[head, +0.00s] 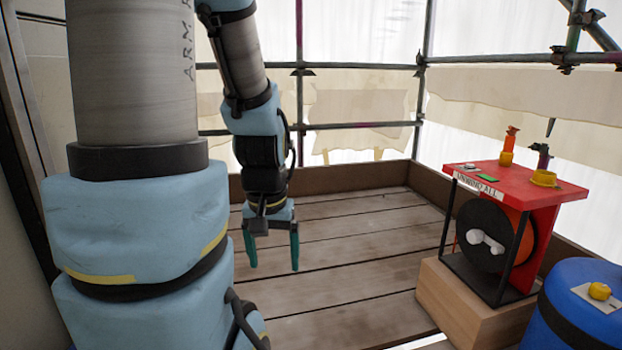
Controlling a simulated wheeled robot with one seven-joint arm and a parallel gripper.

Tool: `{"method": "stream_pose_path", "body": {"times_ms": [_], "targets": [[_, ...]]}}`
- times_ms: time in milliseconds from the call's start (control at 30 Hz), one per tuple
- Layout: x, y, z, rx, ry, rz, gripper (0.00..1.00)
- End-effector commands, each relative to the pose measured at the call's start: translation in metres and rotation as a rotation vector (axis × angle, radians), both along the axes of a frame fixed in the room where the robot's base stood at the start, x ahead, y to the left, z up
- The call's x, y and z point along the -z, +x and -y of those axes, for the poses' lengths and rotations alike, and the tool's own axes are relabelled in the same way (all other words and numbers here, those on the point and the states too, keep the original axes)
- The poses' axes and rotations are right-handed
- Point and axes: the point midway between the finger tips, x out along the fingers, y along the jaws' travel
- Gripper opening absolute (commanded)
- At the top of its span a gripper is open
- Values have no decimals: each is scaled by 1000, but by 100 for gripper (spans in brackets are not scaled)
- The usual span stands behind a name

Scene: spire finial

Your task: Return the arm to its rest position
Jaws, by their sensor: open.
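My arm (245,60) hangs down in the left half of the head view, with its large blue and grey links close to the camera. My gripper (272,258) points down over the wooden plank floor. Its two green fingers are apart and nothing shows between them. It is well left of the red-topped stand and touches nothing that I can see. Part of the arm is hidden behind its own near links.
A red-topped stand (530,186) with a black and orange drum sits on a wooden block (470,310) at right. A blue barrel (570,325) is at the lower right. Scaffold poles (350,126) and sheeting close the back. The plank floor (350,230) between is clear.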

Motion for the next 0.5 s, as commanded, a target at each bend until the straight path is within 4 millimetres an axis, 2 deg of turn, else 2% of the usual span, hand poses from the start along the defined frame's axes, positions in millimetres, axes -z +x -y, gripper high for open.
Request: {"method": "stream_pose_path", "body": {"times_ms": [33, 267, 367, 500], "targets": [[-19, 2, 2, -4, -2, -1, 86], [-64, 3, 3, -7, -4, -2, 86], [-89, 3, 3, -7, -5, -3, 86], [-133, 3, 3, -8, -5, -3, 86]]}}
